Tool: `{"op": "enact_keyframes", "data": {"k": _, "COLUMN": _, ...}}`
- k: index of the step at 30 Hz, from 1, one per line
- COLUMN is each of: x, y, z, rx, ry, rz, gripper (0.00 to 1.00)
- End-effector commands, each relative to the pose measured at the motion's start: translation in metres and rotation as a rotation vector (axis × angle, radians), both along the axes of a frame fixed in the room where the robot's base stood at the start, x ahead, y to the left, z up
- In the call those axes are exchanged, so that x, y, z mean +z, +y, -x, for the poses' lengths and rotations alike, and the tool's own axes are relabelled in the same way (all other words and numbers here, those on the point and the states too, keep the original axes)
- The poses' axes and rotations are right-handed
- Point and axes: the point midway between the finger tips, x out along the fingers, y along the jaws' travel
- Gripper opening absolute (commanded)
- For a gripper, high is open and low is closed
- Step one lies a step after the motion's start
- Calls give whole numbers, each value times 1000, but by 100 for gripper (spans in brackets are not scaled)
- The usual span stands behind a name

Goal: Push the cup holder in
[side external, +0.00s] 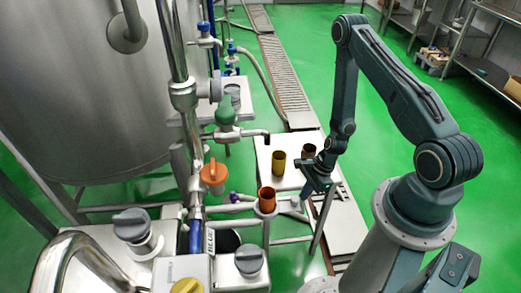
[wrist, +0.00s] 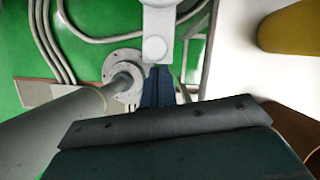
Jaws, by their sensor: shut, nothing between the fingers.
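An orange-brown cup (side external: 267,198) sits upright in the cup holder (side external: 266,212), a pale ring in front of the white table in the side view. My gripper (side external: 308,188) is right of that cup, low by the table's front right part. Its dark fingers (wrist: 158,84) are shut together and empty in the wrist view. A pale rounded bracket (wrist: 155,40) lies just beyond the fingertips there; I cannot tell whether they touch or whether it belongs to the holder.
A yellow cup (side external: 279,163) and a brown cup (side external: 309,151) stand on the white table (side external: 264,158), the brown one close to my wrist. A tap spout (side external: 255,133) overhangs the table. Pipes and valves crowd the left. A grey pipe (wrist: 60,122) runs left of my fingers.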

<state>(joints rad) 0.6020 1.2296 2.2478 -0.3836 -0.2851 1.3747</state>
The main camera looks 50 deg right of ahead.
Motion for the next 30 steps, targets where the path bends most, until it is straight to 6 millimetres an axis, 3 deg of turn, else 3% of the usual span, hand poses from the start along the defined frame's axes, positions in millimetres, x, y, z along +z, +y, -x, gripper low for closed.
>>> {"op": "enact_keyframes", "data": {"k": 14, "x": 0, "y": 11, "z": -11, "rx": 4, "ry": -1, "rz": 1, "gripper": 0}}
{"op": "enact_keyframes", "data": {"k": 30, "x": 0, "y": 73, "z": -73, "rx": 7, "ry": -3, "rz": 0, "gripper": 0}}
